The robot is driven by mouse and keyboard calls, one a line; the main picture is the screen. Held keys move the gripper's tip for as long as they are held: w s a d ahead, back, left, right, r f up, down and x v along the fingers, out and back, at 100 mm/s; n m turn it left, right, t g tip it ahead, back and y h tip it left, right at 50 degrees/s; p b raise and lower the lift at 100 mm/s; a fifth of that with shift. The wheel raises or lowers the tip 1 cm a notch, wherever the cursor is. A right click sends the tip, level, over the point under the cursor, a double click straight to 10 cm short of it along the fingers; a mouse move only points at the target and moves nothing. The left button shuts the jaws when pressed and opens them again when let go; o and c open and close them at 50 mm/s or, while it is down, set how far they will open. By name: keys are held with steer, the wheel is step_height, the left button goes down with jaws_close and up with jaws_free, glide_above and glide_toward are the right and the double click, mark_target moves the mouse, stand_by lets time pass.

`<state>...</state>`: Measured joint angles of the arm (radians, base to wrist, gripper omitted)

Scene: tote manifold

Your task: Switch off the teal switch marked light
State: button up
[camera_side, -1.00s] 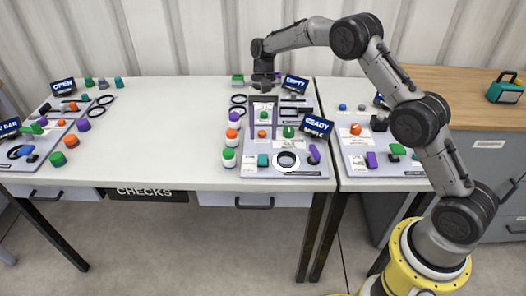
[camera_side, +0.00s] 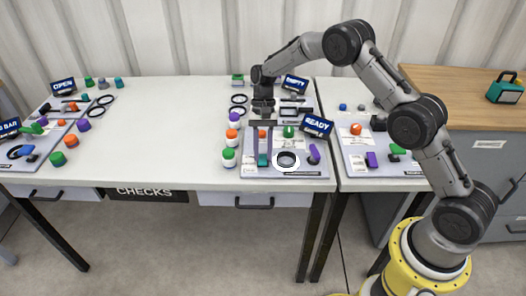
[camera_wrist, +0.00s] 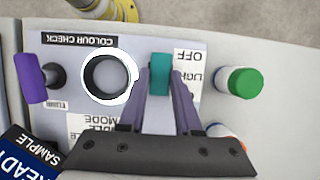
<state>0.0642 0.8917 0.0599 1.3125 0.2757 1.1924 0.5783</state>
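The teal switch (camera_side: 263,160) is on the grey panel's front left part. In the wrist view the teal switch (camera_wrist: 160,72) lies between my fingertips, with a white label reading OFF and part of LIGHT beside it. My gripper (camera_side: 263,152) points down over the panel, its two fingers apart. In the wrist view my gripper (camera_wrist: 160,85) has a finger on each side of the switch. I cannot tell whether either finger touches it. The switch's base is partly hidden by the fingers.
A white-rimmed dark ring (camera_wrist: 108,77) is close beside the switch, with a purple lever (camera_wrist: 31,78) beyond it. A green-capped bottle (camera_wrist: 239,82) stands off the panel's edge. The READY sign (camera_side: 316,126) stands behind.

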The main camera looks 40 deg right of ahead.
mark_target(263, 160)
jaws_close()
steer(key=shift+s+a+r+t+h, duration=0.1)
steer(key=shift+s+a+t+h, duration=0.1)
steer(key=shift+t+h, duration=0.3)
steer(key=shift+s+a+r+t+h, duration=0.1)
steer(key=shift+s+a+t+h, duration=0.05)
steer(key=shift+t+h, duration=0.35)
steer(key=shift+a+t+h, duration=0.1)
steer(key=shift+t+h, duration=0.6)
steer(key=o, duration=0.6)
jaws_free()
steer(key=shift+s, duration=0.1)
step_height(263, 160, up, 14)
steer(key=shift+s+a+f, duration=0.15)
